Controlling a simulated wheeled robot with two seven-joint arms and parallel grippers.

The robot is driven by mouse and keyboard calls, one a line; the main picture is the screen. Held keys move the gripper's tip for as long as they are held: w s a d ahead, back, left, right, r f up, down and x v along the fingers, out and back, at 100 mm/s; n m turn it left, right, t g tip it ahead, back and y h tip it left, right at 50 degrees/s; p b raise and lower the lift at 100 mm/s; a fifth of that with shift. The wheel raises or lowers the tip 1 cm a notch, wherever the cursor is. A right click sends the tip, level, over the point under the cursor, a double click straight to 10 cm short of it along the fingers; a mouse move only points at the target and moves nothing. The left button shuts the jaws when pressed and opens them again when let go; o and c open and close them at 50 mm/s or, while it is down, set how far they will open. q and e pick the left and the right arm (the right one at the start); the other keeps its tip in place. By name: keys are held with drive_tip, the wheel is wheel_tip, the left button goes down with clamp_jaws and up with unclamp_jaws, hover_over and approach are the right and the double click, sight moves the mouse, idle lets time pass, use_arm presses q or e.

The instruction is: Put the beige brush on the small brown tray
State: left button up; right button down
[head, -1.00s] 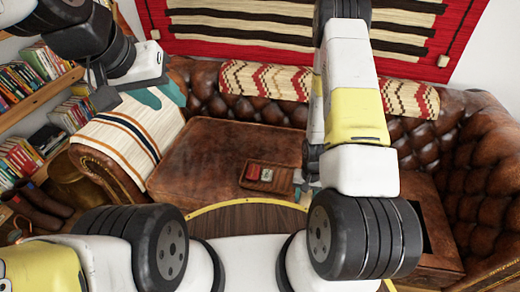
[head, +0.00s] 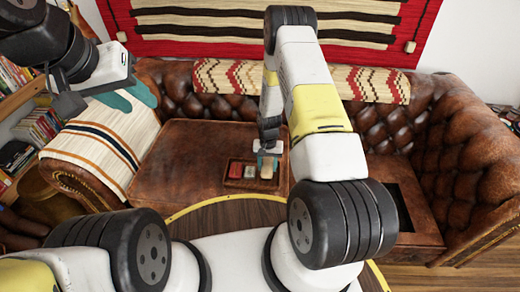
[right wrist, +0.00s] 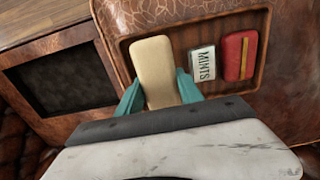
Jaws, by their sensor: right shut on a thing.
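The beige brush (right wrist: 155,70) is between the teal fingers of my right gripper (right wrist: 160,98) in the right wrist view. It also shows in the head view (head: 267,171). My right gripper is shut on it. The brush is over the end of the small brown tray (head: 247,186) that is beside the mints; I cannot tell whether it touches the tray floor. The tray's wood (right wrist: 208,30) shows beyond the brush in the right wrist view. My left gripper (head: 129,97) is at upper left in the head view, its teal fingers apart, empty, far from the tray.
A white mints box (right wrist: 202,64) and a red item (right wrist: 239,55) lie in the tray. The tray rests on a brown leather surface (head: 190,150) with free room to its left. A leather sofa (head: 450,130) surrounds it. A round wooden table (head: 225,218) is in front.

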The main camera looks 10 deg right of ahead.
drive_tip(key=shift+w+f, duration=0.2)
drive_tip(key=shift+f, duration=1.55)
drive_tip(key=shift+f, duration=0.1)
drive_tip(key=c, duration=0.8)
unclamp_jaws()
drive_tip(key=shift+o, duration=0.2)
